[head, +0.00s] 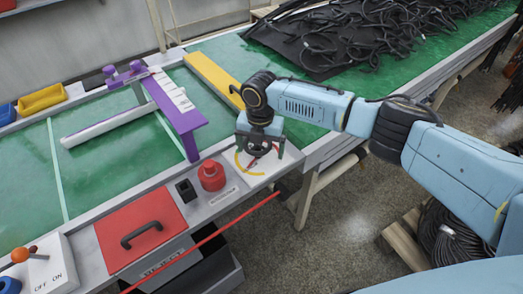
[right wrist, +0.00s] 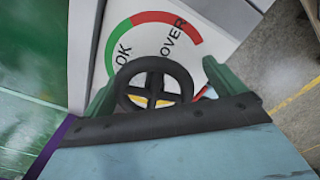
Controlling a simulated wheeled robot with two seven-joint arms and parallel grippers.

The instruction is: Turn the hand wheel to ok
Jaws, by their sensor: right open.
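The black hand wheel (right wrist: 155,66) has a round rim and crossed spokes. In the head view the wheel (head: 258,152) sits under my right gripper (head: 260,143), on the panel at the table's near corner. In the right wrist view my right gripper (right wrist: 158,88) is open, its two green fingers on either side of the wheel rim. I cannot tell whether they touch it. The dial (right wrist: 195,14) behind has a green arc marked OK and a red arc marked OVER. A red pointer part shows at the wheel's right; its full direction is hidden. My left gripper is not in view.
A red mushroom button (head: 211,175) and a black switch (head: 186,190) stand left of the wheel. A red lid with a black handle (head: 141,235) is further left. A purple frame (head: 176,115) stands on the green table behind. Black hoses (head: 350,35) lie at the back.

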